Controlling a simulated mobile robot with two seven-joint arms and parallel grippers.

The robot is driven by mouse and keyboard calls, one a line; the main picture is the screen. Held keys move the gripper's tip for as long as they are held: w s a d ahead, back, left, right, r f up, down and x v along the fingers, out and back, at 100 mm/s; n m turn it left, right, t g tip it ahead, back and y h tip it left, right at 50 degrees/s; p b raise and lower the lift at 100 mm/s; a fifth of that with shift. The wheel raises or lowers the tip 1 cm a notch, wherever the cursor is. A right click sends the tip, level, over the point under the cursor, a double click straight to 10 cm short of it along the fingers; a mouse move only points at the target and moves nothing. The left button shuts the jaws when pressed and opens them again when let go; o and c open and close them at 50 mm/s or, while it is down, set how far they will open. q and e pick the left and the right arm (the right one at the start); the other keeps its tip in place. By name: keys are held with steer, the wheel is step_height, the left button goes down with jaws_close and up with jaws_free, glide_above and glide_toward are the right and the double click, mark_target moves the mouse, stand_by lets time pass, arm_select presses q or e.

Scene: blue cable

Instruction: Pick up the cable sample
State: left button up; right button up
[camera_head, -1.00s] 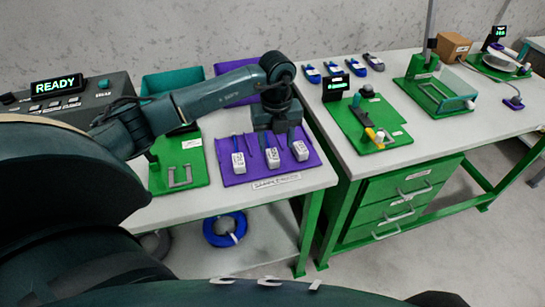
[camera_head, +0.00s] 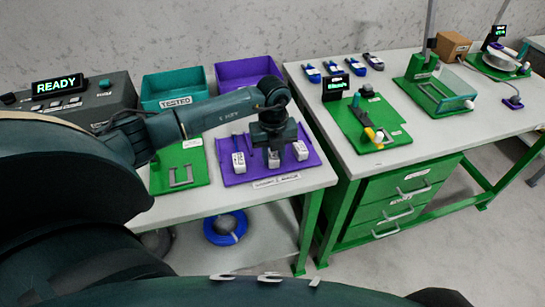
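Several cable samples lie on the purple tray (camera_head: 232,177): a left one with a white tag (camera_head: 239,163), a middle one with a white tag (camera_head: 273,159) and a right one with a white tag (camera_head: 300,150). Blue cable shows behind the left tag. My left gripper (camera_head: 274,147) points down over the tray, close above the middle sample, and hides that sample's far part. Its fingertips blend with the dark gripper body, so I cannot tell whether they are open or touch the sample. My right gripper is not in view.
A green board (camera_head: 195,157) with a grey U-shaped piece lies left of the tray. A teal bin (camera_head: 160,88) labelled TESTED and a purple bin (camera_head: 247,70) stand behind. A READY display (camera_head: 57,85) is at left. A second table (camera_head: 320,85) stands right.

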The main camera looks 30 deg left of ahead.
arm_select(q)
steer(key=c, duration=0.5)
steer(key=shift+r, duration=0.1)
